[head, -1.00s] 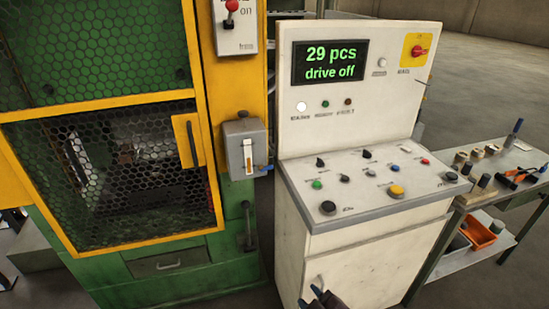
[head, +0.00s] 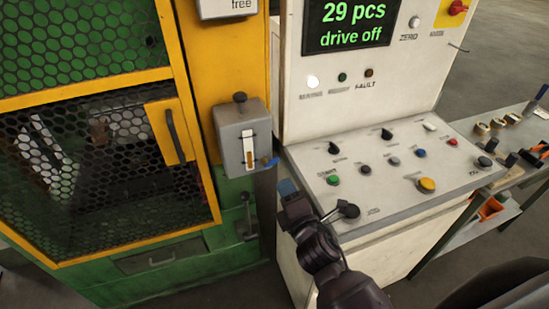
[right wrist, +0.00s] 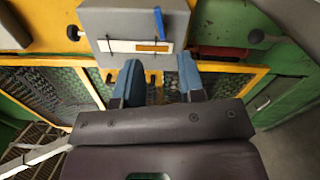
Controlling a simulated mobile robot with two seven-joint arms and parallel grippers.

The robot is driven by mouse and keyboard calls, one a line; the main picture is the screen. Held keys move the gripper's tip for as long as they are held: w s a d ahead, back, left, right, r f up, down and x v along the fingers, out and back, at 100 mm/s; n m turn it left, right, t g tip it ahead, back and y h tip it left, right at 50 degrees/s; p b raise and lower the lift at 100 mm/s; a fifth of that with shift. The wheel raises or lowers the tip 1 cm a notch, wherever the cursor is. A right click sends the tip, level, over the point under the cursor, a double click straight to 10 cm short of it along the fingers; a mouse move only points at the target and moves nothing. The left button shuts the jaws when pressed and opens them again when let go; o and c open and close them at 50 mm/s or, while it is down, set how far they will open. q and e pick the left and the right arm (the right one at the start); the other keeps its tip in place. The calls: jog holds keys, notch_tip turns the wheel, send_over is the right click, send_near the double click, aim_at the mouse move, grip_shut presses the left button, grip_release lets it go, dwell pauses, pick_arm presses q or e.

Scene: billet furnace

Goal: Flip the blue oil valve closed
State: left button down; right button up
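The blue oil valve (head: 270,163) is a small blue lever at the lower right side of a grey oil box (head: 228,130) on the yellow machine post. In the right wrist view the blue lever (right wrist: 160,23) stands out from the box, beside its amber sight window (right wrist: 153,48). My right gripper (head: 288,188) is below and slightly right of the valve in the head view, apart from it. In the right wrist view its two blue-tipped fingers (right wrist: 160,80) are spread with nothing between them, short of the box. My left gripper is not in view.
The white control console (head: 350,170) with several buttons and knobs stands right of the valve, close to my right arm. A mesh door (head: 95,180) with a yellow frame is at the left. A side bench (head: 500,140) holds small tools.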

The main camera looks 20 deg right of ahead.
aim_at(273, 164)
jog(key=w, duration=1)
jog(key=shift+a+p, duration=0.15)
jog(key=shift+p, duration=0.15)
grip_shut()
